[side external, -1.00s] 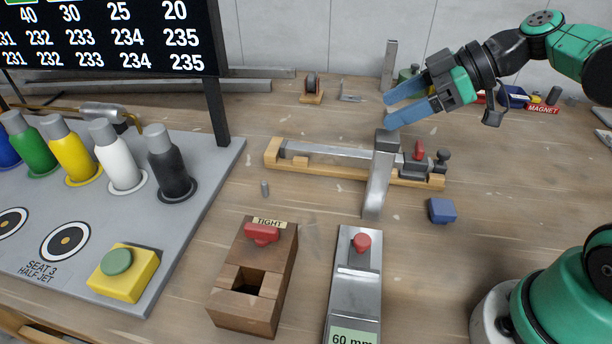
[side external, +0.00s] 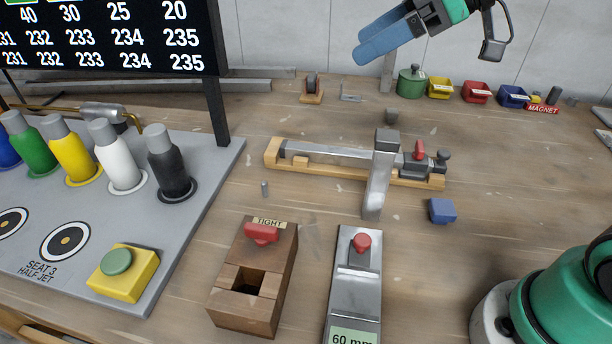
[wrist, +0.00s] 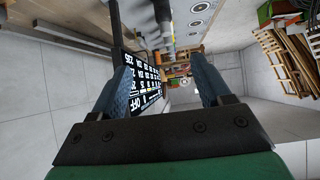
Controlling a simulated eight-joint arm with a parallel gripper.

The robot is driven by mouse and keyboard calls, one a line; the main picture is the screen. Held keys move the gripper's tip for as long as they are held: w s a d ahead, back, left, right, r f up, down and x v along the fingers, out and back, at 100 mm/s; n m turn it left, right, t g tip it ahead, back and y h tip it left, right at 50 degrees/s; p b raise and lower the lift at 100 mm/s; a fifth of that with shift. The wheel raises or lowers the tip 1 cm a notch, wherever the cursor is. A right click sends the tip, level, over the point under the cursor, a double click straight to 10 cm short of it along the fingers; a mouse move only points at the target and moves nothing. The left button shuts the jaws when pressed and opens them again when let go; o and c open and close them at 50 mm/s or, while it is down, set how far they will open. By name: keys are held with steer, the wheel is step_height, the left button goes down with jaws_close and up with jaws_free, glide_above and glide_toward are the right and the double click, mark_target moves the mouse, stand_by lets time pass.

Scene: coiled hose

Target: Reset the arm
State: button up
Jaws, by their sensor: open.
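My gripper (side external: 385,38) is at the top of the side external view, raised well above the bench with its blue fingers pointing left and slightly down. Its fingers are apart and nothing shows between them. In the wrist view the two blue fingers of my gripper (wrist: 165,88) stand apart, with only the room and the number board (wrist: 148,92) showing beyond them. Most of my arm is out of the frame.
A wooden fixture with a metal bar (side external: 335,153) lies mid-bench. A wooden block labelled TIGHT (side external: 255,275), a metal 60 mm gauge (side external: 355,285) and a blue block (side external: 441,211) sit nearer. A grey panel with bottles (side external: 205,165) is left. Small coloured bins (side external: 475,92) stand behind.

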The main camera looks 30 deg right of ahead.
steer(key=shift+w+a+f, duration=0.15)
steer(key=shift+a, duration=2.25)
